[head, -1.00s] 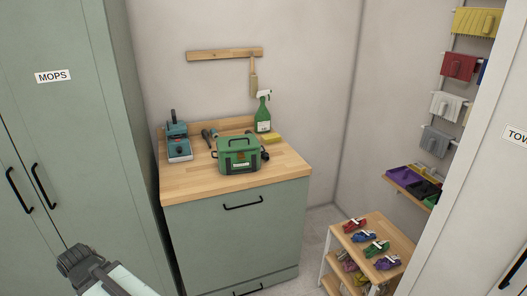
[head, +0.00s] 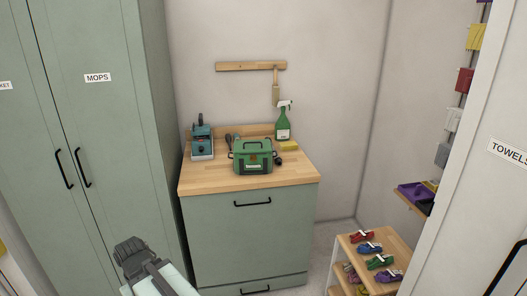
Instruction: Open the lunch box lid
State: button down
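The lunch box is most likely the green box (head: 252,163) with a carry handle on top, standing on the wooden top of the green cabinet. Its lid looks shut. My gripper (head: 130,250) shows as a dark grey shape at the bottom left, at the end of my pale arm. It is well short of the box, in front of the tall green locker. Its fingers cannot be made out, so I cannot tell whether it is open.
A teal tool (head: 202,143) stands left of the box. A green spray bottle (head: 283,123) and a yellow sponge (head: 289,146) are to its right. A small wooden rack (head: 392,244) with coloured items stands lower right. The MOPS locker (head: 110,150) flanks the left.

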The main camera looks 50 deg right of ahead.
aim_at(265, 146)
jog(key=z, duration=0.15)
jog(key=i, duration=0.9)
jog(key=u, duration=0.05)
